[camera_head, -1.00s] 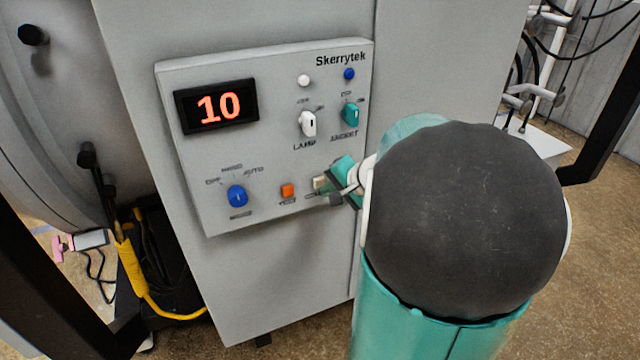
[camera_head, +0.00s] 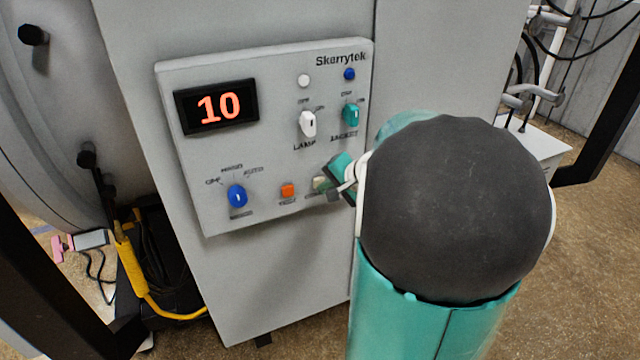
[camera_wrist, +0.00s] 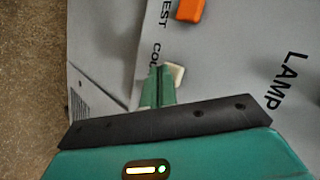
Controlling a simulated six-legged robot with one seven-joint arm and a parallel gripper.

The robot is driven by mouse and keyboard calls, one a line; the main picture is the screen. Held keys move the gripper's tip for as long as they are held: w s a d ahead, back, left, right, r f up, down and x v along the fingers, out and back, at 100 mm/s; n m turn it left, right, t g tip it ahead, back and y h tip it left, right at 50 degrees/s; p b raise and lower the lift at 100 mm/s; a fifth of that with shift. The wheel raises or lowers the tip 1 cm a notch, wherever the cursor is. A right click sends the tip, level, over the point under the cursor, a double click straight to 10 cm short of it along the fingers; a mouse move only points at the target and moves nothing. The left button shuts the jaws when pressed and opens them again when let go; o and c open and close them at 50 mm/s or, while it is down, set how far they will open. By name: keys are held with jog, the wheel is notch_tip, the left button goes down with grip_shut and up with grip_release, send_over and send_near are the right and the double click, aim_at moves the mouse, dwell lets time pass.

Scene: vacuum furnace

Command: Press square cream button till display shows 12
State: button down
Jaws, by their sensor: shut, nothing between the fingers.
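The display (camera_head: 217,106) on the grey control panel shows a red 10. The square cream button (camera_head: 320,184) sits low on the panel, right of an orange square button (camera_head: 288,190). My gripper (camera_head: 332,183) is shut and empty, its fingertips at the cream button and partly covering it in the head view. In the wrist view the cream button (camera_wrist: 176,73) shows just beyond and beside the closed green fingertips (camera_wrist: 161,70). I cannot tell whether they touch it. The orange button (camera_wrist: 190,10) is at the top there.
A blue selector knob (camera_head: 237,196) is left of the orange button. A white LAMP knob (camera_head: 308,123) and a teal knob (camera_head: 350,115) are above. A white indicator (camera_head: 304,81) and a blue one (camera_head: 349,74) are near the panel's top. A yellow cable (camera_head: 137,275) hangs at lower left.

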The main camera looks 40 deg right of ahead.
jog(key=shift+w+d, duration=0.1)
jog(key=shift+w, duration=0.15)
jog(key=shift+s, duration=0.1)
dwell(0.5)
jog(key=shift+s+a, duration=0.25)
jog(key=shift+s, duration=0.5)
jog(key=shift+s, duration=0.1)
jog(key=shift+s+a, duration=0.25)
jog(key=shift+s, duration=0.5)
jog(key=shift+s+a, duration=0.2)
jog(key=shift+s, duration=0.55)
jog(key=shift+s+a, duration=0.25)
jog(key=shift+s, duration=0.5)
